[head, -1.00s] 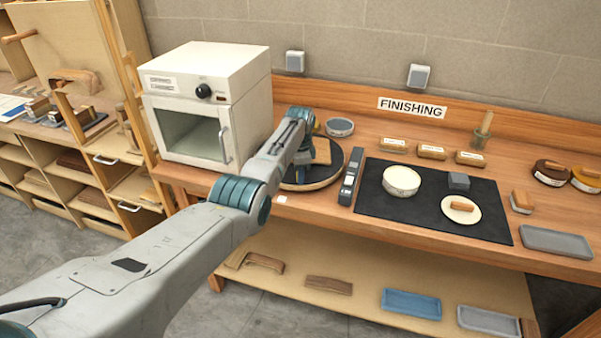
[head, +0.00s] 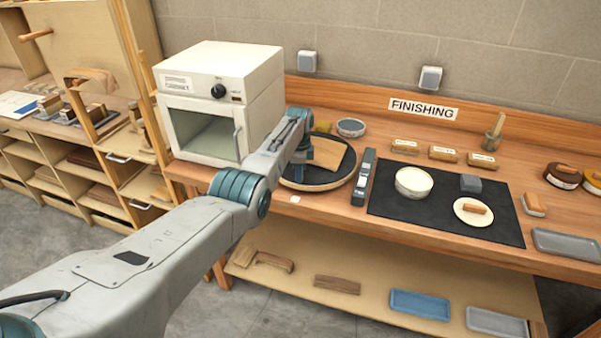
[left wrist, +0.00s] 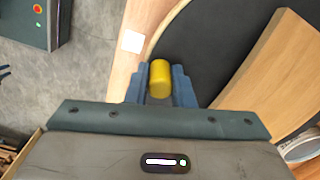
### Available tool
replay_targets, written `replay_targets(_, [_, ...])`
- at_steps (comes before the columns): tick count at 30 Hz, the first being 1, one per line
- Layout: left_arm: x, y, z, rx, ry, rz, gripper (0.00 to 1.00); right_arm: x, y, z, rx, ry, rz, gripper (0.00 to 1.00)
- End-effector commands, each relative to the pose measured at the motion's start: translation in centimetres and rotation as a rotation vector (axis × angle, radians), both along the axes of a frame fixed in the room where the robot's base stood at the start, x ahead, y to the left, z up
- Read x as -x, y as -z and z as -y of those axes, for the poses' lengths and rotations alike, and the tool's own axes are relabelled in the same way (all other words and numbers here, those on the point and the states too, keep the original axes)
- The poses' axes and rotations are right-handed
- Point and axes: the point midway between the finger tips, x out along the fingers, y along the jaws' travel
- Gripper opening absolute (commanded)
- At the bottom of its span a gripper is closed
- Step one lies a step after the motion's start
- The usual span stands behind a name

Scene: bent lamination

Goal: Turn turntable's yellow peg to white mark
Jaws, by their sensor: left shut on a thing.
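The turntable (head: 318,186) is a dark round disc with a light rim on the bench, right of the white oven. A curved wooden piece (head: 330,157) lies on it and also shows in the left wrist view (left wrist: 268,62). My left gripper (left wrist: 159,82) is shut on the yellow peg (left wrist: 160,76), near the disc's edge. In the head view my left gripper (head: 300,158) is over the turntable's left part and the peg is hidden. The white mark (head: 295,199) is a small square on the bench by the rim. In the left wrist view the mark (left wrist: 132,41) is up and left of the peg, apart from it.
The white oven (head: 221,102) stands close on the left. A dark level-like bar (head: 364,177) lies just right of the turntable. Beyond it, a black mat (head: 400,207) holds a round tub (head: 414,182). A round tin (head: 350,128) stands behind the turntable.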

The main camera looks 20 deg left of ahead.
Motion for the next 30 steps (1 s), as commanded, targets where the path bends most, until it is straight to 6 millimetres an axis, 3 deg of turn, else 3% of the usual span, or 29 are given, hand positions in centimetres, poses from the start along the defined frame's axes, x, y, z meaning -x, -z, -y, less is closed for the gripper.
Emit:
replay_targets(13, [0.0,0.0,-0.1,0.000,-0.002,0.001,0.00,0.0,0.0,0.0,0.000,0.000,0.000,0.36])
replay_targets(14, [0.0,0.0,-0.1,0.000,-0.002,0.001,0.27,0.0,0.0,0.0,0.000,0.000,0.000,0.36])
replay_targets(16, [0.0,0.0,-0.1,0.000,-0.002,0.001,0.41,0.0,0.0,0.0,0.000,0.000,0.000,0.36])
replay_targets(25, [0.0,-0.1,0.0,0.001,-0.001,0.001,0.43,0.0,0.0,0.0,0.000,0.000,0.000,0.36])
replay_targets(30, [-0.1,-1.4,0.0,0.000,-0.001,0.003,0.43,0.0,0.1,0.0,0.000,0.000,0.000,0.36])
